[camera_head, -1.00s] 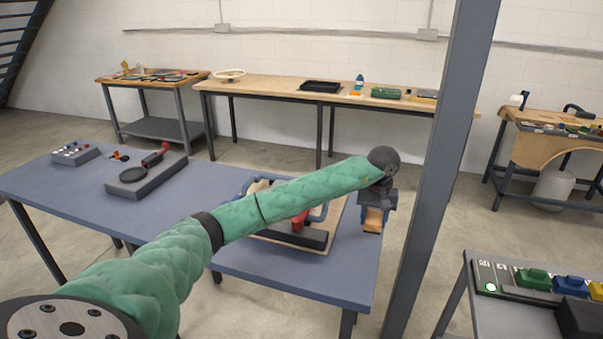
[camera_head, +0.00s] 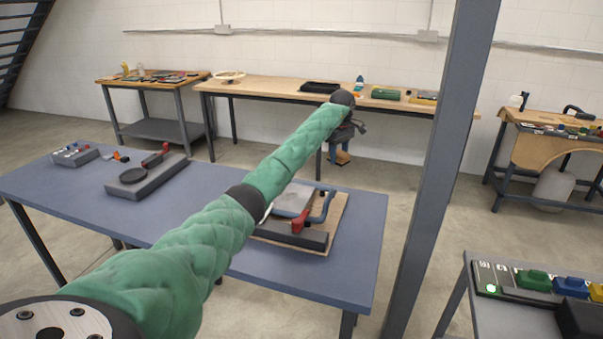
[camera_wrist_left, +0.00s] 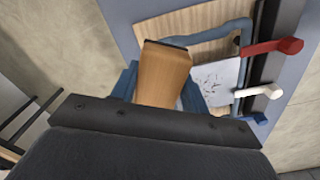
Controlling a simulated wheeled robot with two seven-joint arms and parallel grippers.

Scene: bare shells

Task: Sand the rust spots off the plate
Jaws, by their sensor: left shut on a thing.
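My left gripper (camera_head: 341,150) is shut on a wooden sanding block (camera_head: 342,158), held in the air beyond the far edge of the blue table in the head view. In the left wrist view the block (camera_wrist_left: 164,74) sits between the blue fingers and hides part of what lies behind. The grey plate (camera_head: 293,199) lies on a wooden board (camera_head: 338,228) on the blue table, partly hidden by my left arm. In the left wrist view the plate (camera_wrist_left: 227,73) shows dark speckles. The block is apart from the plate in the head view. My right gripper is out of view.
A red-handled clamp (camera_head: 299,221), a blue curved bar (camera_head: 326,206) and a dark bar (camera_head: 292,233) stand around the plate. A grey fixture with a round pad (camera_head: 147,179) and a small button box (camera_head: 75,155) stand farther left. A grey post (camera_head: 444,160) rises right of the table.

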